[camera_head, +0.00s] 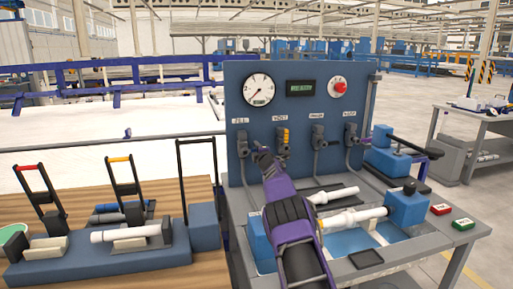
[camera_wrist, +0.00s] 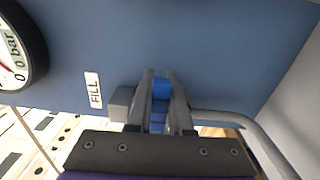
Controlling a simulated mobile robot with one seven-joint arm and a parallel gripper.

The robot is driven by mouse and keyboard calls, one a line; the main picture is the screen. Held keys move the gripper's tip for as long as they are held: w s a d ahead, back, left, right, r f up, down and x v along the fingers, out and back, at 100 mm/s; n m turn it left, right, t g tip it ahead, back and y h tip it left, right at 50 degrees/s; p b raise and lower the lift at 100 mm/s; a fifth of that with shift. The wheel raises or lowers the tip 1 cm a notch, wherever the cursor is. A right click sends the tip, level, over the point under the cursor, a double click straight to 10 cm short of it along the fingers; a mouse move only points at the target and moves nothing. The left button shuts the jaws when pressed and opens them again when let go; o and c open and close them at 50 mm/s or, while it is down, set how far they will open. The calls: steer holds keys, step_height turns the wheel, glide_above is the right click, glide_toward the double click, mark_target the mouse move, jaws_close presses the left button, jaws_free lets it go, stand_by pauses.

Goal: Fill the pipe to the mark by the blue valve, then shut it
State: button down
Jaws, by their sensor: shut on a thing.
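My gripper (camera_head: 262,155) is at the valve under the FILL label on the blue panel (camera_head: 265,118). In the wrist view, my gripper (camera_wrist: 160,95) has both fingers closed around the blue handle of this valve (camera_wrist: 161,88). The fingers hide the handle's sides. In the head view my arm and gripper cover most of the handle. A white pipe (camera_head: 352,217) lies in the bench fixture, right of my arm, with its right end at a blue block (camera_head: 406,207). I cannot make out a fill mark on it.
A round gauge (camera_head: 258,89), a small display (camera_head: 300,88) and a red knob (camera_head: 339,87) sit high on the panel. Red (camera_head: 441,209) and green (camera_head: 463,224) buttons are at the bench's right edge.

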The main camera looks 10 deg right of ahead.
steer(key=shift+f+m, duration=0.1)
steer(key=shift+m, duration=0.2)
steer(key=c, duration=0.8)
jaws_free()
steer(key=shift+s, duration=0.1)
steer(key=s+b, duration=0.1)
steer(key=s, duration=1.6)
steer(key=shift+s, duration=0.1)
